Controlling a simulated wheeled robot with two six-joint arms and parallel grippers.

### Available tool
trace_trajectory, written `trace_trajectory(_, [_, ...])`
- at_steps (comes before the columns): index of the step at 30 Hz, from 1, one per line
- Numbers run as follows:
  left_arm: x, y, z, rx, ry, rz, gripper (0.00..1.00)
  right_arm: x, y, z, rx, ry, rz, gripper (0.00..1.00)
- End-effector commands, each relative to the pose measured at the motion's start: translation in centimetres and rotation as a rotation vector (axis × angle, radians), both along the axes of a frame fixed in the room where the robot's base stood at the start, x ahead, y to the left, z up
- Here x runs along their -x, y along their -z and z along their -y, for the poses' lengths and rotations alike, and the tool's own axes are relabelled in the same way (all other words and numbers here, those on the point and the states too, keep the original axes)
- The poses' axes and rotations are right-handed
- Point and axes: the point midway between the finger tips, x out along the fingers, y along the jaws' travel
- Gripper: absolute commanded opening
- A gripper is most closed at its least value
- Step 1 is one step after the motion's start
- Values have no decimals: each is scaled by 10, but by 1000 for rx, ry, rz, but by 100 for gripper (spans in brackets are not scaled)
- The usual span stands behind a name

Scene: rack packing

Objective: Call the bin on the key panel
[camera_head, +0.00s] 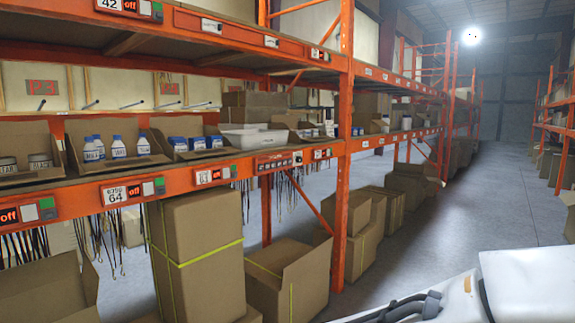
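A key panel (274,163) with a row of small buttons is set on the orange front beam of the middle shelf, near the center of the view. A small dark round part (298,158) sits at its right end. The panel is unobstructed, and nothing touches it. A white open bin (252,139) stands on the shelf just above and behind the panel. White and black parts of my own body fill the bottom right corner. No gripper fingertips show, so neither gripper is in view.
The orange rack upright (344,150) stands right of the panel. Tall cartons (197,255) and an open carton (290,280) are on the floor beneath. Trays of bottles (118,148) and red-lit "off" displays line the shelf. The grey aisle floor (480,205) on the right is clear.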

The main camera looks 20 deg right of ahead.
Motion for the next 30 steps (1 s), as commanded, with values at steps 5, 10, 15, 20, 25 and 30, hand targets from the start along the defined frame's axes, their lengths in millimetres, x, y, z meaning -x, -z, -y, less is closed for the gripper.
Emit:
trace_trajectory(5, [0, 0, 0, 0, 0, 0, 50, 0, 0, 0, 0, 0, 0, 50])
trace_trajectory(10, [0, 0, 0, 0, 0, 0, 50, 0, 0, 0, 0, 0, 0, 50])
trace_trajectory(15, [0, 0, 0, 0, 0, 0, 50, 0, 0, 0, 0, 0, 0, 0])
trace_trajectory(20, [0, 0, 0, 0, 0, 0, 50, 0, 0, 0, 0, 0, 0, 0])
trace_trajectory(25, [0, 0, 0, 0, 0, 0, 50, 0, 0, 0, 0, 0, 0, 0])
trace_trajectory(30, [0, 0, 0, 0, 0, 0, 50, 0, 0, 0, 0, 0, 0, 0])
